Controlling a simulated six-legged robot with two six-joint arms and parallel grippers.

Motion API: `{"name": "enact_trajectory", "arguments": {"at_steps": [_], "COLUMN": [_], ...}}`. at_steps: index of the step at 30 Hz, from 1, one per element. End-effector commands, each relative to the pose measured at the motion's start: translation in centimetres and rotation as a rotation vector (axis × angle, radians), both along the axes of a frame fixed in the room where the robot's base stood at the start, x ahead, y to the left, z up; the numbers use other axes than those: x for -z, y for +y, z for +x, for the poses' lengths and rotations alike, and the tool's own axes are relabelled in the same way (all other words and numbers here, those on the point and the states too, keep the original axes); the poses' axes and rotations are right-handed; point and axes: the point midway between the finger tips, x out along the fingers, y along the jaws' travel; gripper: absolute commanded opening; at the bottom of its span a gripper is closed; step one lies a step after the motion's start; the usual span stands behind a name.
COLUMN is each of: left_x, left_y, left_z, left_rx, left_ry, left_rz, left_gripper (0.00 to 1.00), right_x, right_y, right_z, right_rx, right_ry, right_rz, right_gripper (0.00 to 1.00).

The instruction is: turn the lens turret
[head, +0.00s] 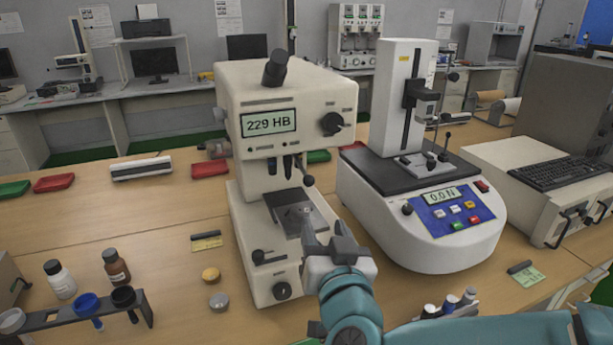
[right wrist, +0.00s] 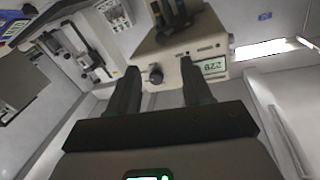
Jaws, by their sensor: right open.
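The cream hardness tester (head: 290,100) stands in the middle of the head view, its display reading 229 HB. Its dark lens turret (head: 288,165) hangs under the head, with a ball-ended lever (head: 308,180) at its right. Below it is the specimen stage (head: 292,215). My right gripper (head: 324,228) is open and empty, in front of and below the turret, apart from the lever. In the right wrist view the tester (right wrist: 180,55) appears upside down beyond the open fingers (right wrist: 160,75). My left gripper is not in view.
A force tester (head: 420,210) stands close on the right of the hardness tester. Bottles (head: 117,267) and a rack (head: 85,308) are at the front left. Two small discs (head: 211,274) lie beside the tester's base.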

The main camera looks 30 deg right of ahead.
Motion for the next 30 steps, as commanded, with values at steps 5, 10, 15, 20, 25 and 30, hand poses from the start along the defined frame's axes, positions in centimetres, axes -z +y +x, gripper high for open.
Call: {"name": "enact_trajectory", "arguments": {"at_steps": [5,10,15,20,25,30], "left_x": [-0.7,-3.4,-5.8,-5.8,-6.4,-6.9], "left_y": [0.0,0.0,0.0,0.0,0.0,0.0], "left_z": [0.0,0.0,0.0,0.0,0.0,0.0], "left_rx": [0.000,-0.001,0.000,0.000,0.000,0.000], "left_ry": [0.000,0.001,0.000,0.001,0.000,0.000], "left_rz": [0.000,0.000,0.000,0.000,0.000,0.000], "left_gripper": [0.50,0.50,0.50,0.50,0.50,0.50], "right_x": [-0.4,-0.9,-0.6,-0.2,-0.1,-0.1], "right_y": [0.0,-0.6,-2.1,-3.7,-5.3,-6.3], "right_z": [-0.1,1.1,4.0,7.6,11.1,13.3], "right_rx": [0.001,0.006,0.003,0.001,0.000,-0.001], "right_ry": [-0.001,0.004,0.005,-0.001,-0.001,-0.003], "right_rz": [-0.002,-0.006,-0.001,0.001,0.000,0.001], "right_gripper": [0.50,0.50,0.50,0.50,0.50,0.50]}}
